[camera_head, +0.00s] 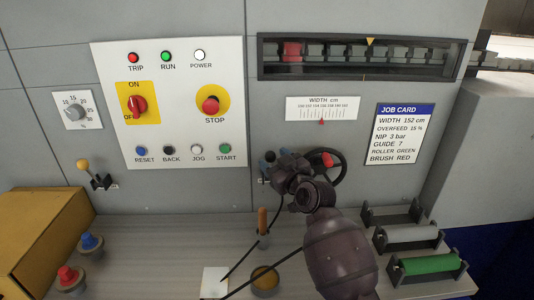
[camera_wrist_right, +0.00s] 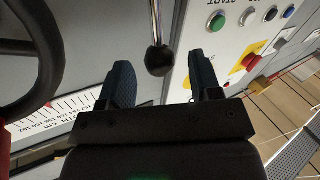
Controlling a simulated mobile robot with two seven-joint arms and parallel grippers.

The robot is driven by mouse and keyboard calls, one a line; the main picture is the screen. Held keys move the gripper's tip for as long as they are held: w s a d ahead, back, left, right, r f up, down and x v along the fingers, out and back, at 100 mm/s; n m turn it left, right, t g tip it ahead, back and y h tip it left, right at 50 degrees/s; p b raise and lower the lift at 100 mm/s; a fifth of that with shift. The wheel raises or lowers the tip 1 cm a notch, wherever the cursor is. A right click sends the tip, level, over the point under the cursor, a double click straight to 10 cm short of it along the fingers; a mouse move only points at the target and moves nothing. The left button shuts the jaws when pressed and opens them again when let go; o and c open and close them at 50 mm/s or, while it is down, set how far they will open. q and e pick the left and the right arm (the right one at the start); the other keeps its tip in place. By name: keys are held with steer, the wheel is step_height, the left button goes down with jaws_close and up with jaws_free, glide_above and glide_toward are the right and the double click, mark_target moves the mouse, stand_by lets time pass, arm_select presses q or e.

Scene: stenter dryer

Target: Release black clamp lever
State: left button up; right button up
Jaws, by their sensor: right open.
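The black clamp lever, a metal rod with a black ball knob (camera_wrist_right: 158,60), shows in the right wrist view. The knob is between the two dark blue fingertips of my right gripper (camera_wrist_right: 161,72), with a gap on each side. The fingers are open and not closed on it. In the head view my right gripper (camera_head: 269,168) is at the machine panel, just left of the black handwheel (camera_head: 344,171). The lever is largely hidden there by the gripper and wrist. My left gripper is not in view.
The handwheel, with a red knob (camera_head: 327,159), is close beside my right gripper. The white control panel (camera_head: 180,80) is up and left, the job card (camera_head: 399,134) to the right. A shelf below holds rollers, including a green one (camera_head: 428,264), and a wooden-handled tool (camera_head: 262,220).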

steer(key=shift+x, duration=2.15)
jaws_close()
